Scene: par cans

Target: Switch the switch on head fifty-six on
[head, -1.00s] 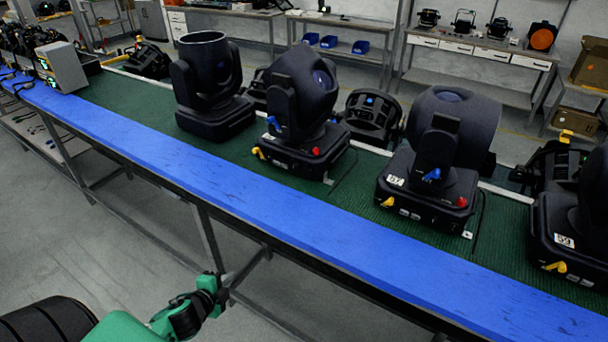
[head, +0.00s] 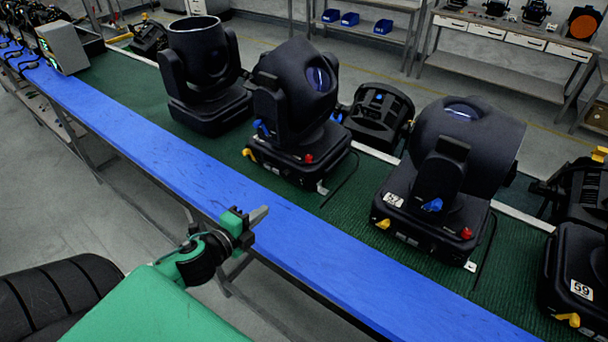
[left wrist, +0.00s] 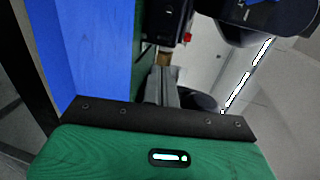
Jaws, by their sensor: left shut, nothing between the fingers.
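The black moving head (head: 295,95) left of the one labelled 57 stands on the green mat; I cannot read its number. Its base has a yellow lever (head: 249,154) at the left and a red part (head: 309,158) at the front; the switch and its position are too small to tell. My left gripper (head: 260,214) is shut and empty over the blue strip's near edge, in front of and below this head, apart from it. In the left wrist view the shut fingers (left wrist: 165,88) point up the picture, beside the blue strip. My right gripper is not in view.
Head 57 (head: 460,150) stands to the right and head 59 (head: 578,265) at the right edge. Another black head (head: 205,80) stands to the left. The blue strip (head: 150,130) along the bench front is clear. Thin cables lie beside the bases.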

